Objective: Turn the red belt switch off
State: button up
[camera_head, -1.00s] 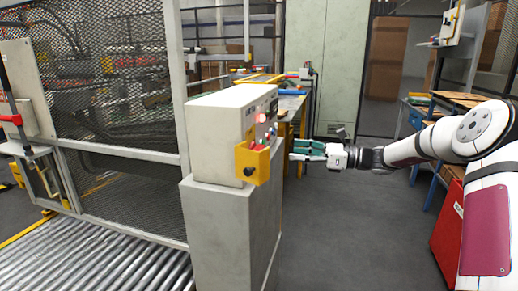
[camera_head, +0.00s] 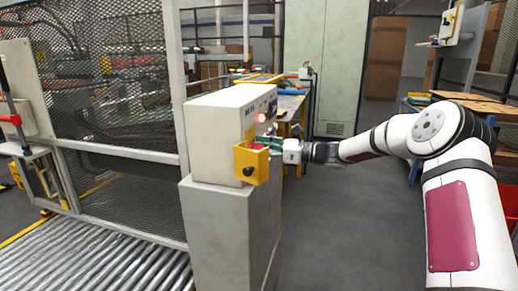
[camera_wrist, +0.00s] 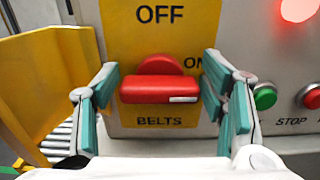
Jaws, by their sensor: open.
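The red belt switch (camera_wrist: 160,90) sits on a yellow plate (camera_wrist: 160,35) marked OFF at the top, ON at the right and BELTS below. Its bar lies horizontal, with a white mark at its right end, on the ON side. My gripper (camera_wrist: 160,105) is open in the wrist view, with one teal finger on each side of the switch; I cannot tell whether they touch it. In the head view my gripper (camera_head: 268,147) is at the control box (camera_head: 215,135), its fingertips partly hidden behind the yellow guard (camera_head: 252,162).
A green button (camera_wrist: 264,97) and a red STOP button (camera_wrist: 312,97) sit right of the switch, below a lit red lamp (camera_wrist: 298,8). The yellow guard stands close on the left. A roller conveyor (camera_head: 90,260) and mesh fence (camera_head: 115,75) lie left of the pedestal (camera_head: 232,235).

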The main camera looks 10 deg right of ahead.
jog(key=c, duration=0.9)
jog(key=shift+n, duration=0.3)
jog(key=n, duration=0.4)
jog(key=shift+s+f, duration=0.1)
jog(key=shift+s, duration=0.05)
jog(key=n, duration=0.5)
jog(key=shift+s+a+f, duration=0.1)
jog(key=shift+s+f, duration=0.05)
jog(key=n+b, duration=0.1)
jog(key=n, duration=0.3)
jog(key=shift+f, duration=0.2)
jog(key=shift+s+f+n+b, duration=0.1)
jog(key=shift+n+b, duration=0.7)
jog(key=shift+n, duration=1.3)
